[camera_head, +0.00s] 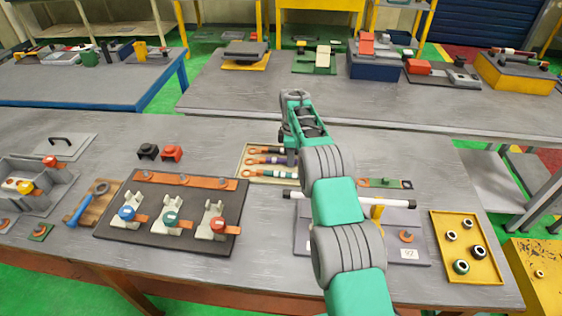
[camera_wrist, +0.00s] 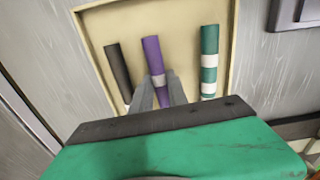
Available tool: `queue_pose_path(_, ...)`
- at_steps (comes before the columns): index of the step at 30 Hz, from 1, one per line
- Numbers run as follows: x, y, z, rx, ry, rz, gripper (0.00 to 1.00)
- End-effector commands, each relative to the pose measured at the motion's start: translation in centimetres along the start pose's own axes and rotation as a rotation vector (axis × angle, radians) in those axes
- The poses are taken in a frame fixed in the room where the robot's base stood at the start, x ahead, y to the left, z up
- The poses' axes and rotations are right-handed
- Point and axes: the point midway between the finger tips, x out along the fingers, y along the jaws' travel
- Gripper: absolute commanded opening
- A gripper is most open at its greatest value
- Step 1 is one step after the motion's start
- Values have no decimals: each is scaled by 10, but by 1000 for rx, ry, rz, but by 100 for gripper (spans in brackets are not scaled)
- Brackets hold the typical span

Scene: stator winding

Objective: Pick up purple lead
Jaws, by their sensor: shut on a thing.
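The purple lead (camera_wrist: 153,57) lies in a shallow cream tray (camera_wrist: 222,14), between a black lead (camera_wrist: 118,68) and a green lead with white bands (camera_wrist: 209,62). My gripper (camera_wrist: 160,84) is shut on the purple lead near its pale band, and its fingers hide part of the lead. In the head view the purple lead (camera_head: 265,160) is the middle of three leads, with an orange ring at its left end. The gripper end is partly hidden behind my arm there. I cannot tell whether the lead is clear of the tray floor.
A black board (camera_head: 110,232) with three clamps stands left of the tray. A grey plate (camera_head: 300,238) with a white bar (camera_head: 298,195) lies in front of it, partly behind my arm. A yellow tray (camera_head: 441,225) with several rings is at the right.

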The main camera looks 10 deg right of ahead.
Motion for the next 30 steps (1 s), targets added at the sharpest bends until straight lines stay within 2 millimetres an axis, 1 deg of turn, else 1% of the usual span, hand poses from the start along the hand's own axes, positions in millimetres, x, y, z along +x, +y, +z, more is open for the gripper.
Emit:
queue_pose_path(9,0,0,0,0,0,0,0)
queue_pose_path(14,-5,0,0,0,0,1,0)
queue_pose_path(17,-16,1,0,0,1,5,0)
queue_pose_path(19,-30,2,0,0,1,6,0)
queue_pose_path(23,-59,-19,-12,-4,1,5,0)
queue_pose_path(26,-88,-40,-26,-5,2,7,0)
queue_pose_path(27,-95,-50,-31,-4,1,4,0)
queue_pose_path(30,-106,-75,-45,-4,1,3,0)
